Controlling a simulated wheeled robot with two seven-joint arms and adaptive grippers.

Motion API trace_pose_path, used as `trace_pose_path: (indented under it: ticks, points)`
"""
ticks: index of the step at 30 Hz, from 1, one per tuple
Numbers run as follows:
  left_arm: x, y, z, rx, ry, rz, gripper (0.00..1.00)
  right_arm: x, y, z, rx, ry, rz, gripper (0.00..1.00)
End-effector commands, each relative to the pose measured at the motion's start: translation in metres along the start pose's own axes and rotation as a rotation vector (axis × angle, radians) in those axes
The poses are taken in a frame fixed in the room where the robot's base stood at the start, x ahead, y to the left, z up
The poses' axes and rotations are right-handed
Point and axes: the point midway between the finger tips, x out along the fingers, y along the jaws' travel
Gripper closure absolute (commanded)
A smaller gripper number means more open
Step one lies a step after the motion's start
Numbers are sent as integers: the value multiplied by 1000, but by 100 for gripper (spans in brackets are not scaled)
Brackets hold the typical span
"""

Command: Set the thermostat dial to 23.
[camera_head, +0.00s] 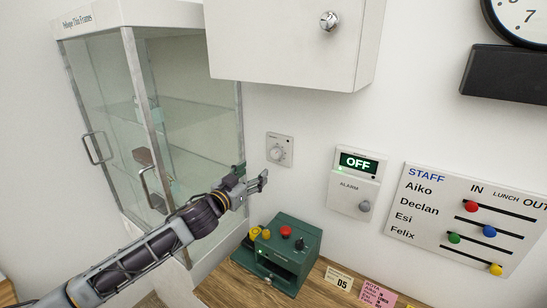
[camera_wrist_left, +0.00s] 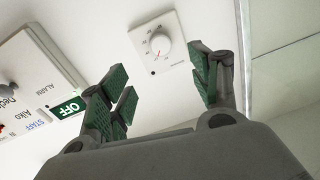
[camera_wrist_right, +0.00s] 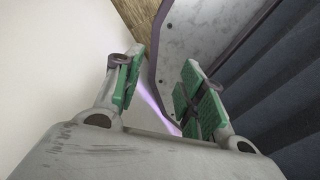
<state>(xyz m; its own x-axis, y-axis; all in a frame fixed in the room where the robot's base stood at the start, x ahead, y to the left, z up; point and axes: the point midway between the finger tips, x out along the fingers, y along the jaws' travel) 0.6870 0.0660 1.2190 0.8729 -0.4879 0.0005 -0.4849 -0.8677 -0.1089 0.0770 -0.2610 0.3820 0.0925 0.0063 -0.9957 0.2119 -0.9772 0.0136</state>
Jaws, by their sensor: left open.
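The thermostat (camera_head: 279,149) is a small white square plate on the wall, right of the glass cabinet. Its round white dial (camera_head: 277,153) also shows in the left wrist view (camera_wrist_left: 161,45), with a small red mark near its edge. The numbers are too small to read. My left gripper (camera_head: 261,181) is open and empty, below and left of the thermostat in the head view. In the left wrist view its green-padded fingers (camera_wrist_left: 162,88) are apart, with the dial beyond the gap, not touched. My right gripper (camera_wrist_right: 160,88) is open and empty in its wrist view.
A glass cabinet (camera_head: 100,85) with handles stands at left. A white wall box (camera_head: 290,45) hangs above. An alarm panel (camera_head: 353,188) reading OFF and a staff board (camera_head: 420,225) are at right. A green box with buttons (camera_head: 310,240) sits below on the wooden counter.

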Motion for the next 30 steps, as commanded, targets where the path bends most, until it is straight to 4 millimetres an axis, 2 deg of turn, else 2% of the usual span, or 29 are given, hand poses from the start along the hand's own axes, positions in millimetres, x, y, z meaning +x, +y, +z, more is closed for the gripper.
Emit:
trace_pose_path:
  ticks: [5, 14, 30]
  points:
    - [0, 0, 0, 0, 0, 0, 37, 0, -7, 2, 1, -2, -8, 60]
    - [11, 0, -1, -2, 1, -1, 37, -3, 0, 2, -2, -3, 0, 60]
    - [56, 0, -1, -2, 0, 0, 37, -13, 6, 0, -2, -2, 6, 60]
